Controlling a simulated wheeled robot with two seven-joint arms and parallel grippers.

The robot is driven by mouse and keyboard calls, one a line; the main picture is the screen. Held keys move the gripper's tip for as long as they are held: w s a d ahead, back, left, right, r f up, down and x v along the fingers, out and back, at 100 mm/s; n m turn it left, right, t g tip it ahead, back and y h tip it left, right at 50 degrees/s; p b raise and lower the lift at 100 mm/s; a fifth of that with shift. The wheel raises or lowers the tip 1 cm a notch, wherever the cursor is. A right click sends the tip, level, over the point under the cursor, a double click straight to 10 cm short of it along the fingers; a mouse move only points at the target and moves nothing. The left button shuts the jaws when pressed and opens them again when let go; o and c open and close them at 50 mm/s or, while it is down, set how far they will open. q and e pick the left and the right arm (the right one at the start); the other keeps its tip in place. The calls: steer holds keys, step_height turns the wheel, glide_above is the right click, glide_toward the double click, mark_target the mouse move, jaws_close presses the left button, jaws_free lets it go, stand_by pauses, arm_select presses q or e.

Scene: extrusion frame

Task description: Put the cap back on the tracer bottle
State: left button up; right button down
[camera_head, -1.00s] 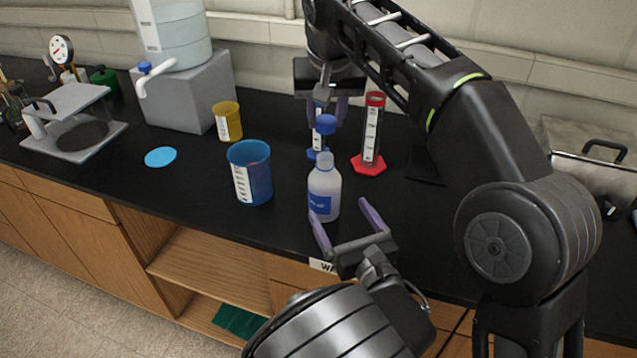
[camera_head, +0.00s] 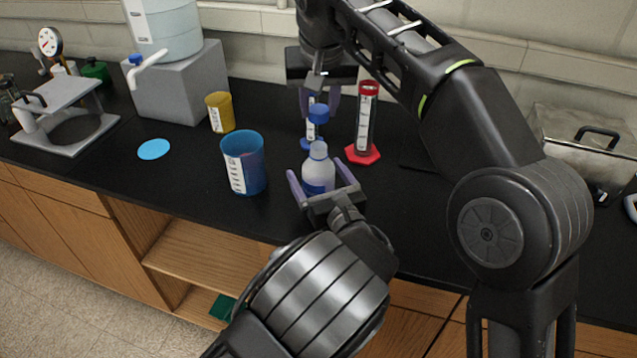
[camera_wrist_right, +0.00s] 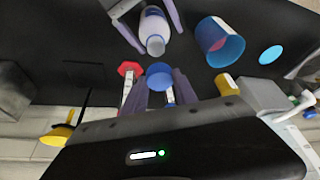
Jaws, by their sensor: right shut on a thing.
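The tracer bottle (camera_head: 318,172) stands upright and uncapped on the black bench, white with a blue label. It also shows in the right wrist view (camera_wrist_right: 155,30), its open neck facing the camera. My left gripper (camera_head: 318,176) is open, with one purple finger on each side of the bottle; small gaps seem to show beside it. My right gripper (camera_head: 318,98) is shut on the blue cap (camera_head: 319,113), above and slightly behind the bottle neck. The cap also shows between the fingers in the right wrist view (camera_wrist_right: 160,76). The cap's underside is hidden.
A cylinder with a red base (camera_head: 364,122) and one with a blue base (camera_head: 307,138) stand close behind the bottle. A blue beaker (camera_head: 243,164) and a yellow beaker (camera_head: 220,112) stand to the left. The bench's front edge is near the bottle.

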arm_select(q)
steer(key=shift+x, duration=1)
jaws_close()
stand_by(0.4)
